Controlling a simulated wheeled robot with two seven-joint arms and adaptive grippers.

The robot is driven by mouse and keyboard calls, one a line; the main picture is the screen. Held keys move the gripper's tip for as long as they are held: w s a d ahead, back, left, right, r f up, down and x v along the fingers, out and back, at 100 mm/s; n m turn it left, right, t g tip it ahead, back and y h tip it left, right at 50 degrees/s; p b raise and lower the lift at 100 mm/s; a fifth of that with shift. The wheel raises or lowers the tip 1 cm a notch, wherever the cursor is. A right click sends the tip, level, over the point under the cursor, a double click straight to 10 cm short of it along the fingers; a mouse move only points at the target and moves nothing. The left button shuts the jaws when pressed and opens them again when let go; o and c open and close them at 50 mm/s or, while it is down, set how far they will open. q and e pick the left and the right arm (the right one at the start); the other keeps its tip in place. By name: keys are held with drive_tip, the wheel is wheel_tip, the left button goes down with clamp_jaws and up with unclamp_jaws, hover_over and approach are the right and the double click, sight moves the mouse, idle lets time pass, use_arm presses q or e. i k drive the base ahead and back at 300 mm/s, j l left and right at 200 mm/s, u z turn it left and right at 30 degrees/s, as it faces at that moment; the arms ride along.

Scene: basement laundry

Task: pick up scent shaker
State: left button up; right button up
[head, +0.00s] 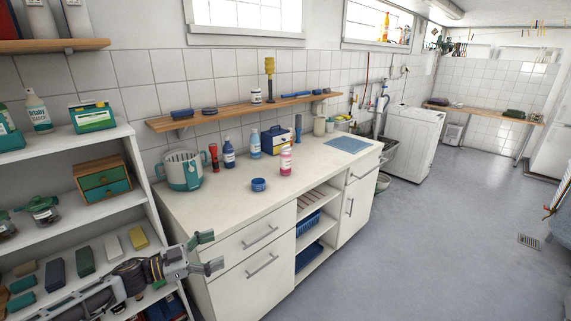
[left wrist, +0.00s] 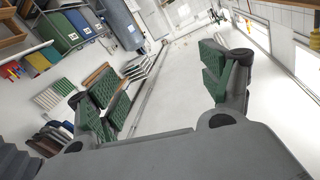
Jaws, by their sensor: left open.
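A pink jar with a pale label and pale lid, which looks like the scent shaker (head: 286,161), stands upright on the pale counter (head: 225,205) in the head view. My left gripper (head: 208,252) is open and empty, in front of the counter's near left end, well to the left of the jar and nearer to me. In the left wrist view my left gripper (left wrist: 165,85) shows its two green-padded fingers spread apart with nothing between them. The jar is not seen there. My right gripper is in neither view.
A blue round tin (head: 259,184) sits left of the jar. A blue bottle (head: 228,154), a red-and-black torch-like item (head: 214,158) and a pail (head: 184,171) stand further left. A blue-and-white box (head: 277,140) is behind. A wall shelf (head: 215,114) overhangs the back. The counter's front is clear.

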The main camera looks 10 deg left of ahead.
sight(284, 156)
drive_tip(key=i, duration=2)
